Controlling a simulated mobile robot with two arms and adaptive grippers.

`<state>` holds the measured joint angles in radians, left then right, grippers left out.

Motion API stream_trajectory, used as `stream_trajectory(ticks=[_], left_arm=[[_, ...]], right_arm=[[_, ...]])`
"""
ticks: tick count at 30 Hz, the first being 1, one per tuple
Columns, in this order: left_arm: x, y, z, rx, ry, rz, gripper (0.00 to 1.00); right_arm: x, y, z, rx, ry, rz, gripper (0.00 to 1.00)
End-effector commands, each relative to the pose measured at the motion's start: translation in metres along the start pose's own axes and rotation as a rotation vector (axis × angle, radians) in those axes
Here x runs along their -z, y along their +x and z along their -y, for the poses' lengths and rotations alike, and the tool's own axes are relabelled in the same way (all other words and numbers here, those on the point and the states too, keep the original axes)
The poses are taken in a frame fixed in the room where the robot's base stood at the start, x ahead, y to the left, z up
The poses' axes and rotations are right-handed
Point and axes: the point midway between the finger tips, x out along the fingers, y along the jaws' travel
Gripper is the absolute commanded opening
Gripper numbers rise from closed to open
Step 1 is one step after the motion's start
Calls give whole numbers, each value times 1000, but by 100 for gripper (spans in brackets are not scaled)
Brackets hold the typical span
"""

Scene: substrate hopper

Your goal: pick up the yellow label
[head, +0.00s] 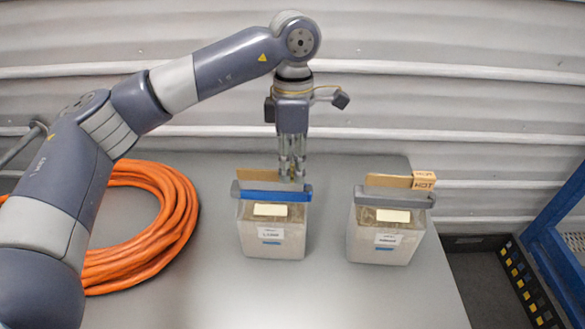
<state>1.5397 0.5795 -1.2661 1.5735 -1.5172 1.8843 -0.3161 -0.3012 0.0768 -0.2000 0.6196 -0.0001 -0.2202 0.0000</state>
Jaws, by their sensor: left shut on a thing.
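A pale yellow label (270,209) lies on the top front of the left container (272,242), below a blue-and-grey bar (272,195). A second pale yellow label (393,215) lies on the right container (385,246), below a grey bar (396,195). My left gripper (291,176) points down behind the left container's bar. It is shut, apparently on the right end of a tan strip (258,174); its fingers hide the exact contact. It is apart from both yellow labels. My right gripper is not in view.
Both containers stand on a grey table (330,300). A coiled orange hose (150,250) lies to the left under my arm. A tan block marked HOT (424,181) is at the right container's strip. A dark crate (500,275) and blue frame (565,225) stand beyond the right edge.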

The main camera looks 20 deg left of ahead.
Motion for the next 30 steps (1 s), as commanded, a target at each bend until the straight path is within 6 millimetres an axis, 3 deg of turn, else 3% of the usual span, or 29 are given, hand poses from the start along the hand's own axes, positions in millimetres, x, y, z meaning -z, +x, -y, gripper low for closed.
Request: stream_trajectory(ticks=[7, 13, 30], left_arm=[[0, -9, 0, -3, 0, 1, 10], [-4, -34, 5, -2, 4, 2, 10], [-105, -38, 94, -1, 5, -1, 10]], right_arm=[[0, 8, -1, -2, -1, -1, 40], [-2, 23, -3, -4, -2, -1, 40], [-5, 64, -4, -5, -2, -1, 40]])
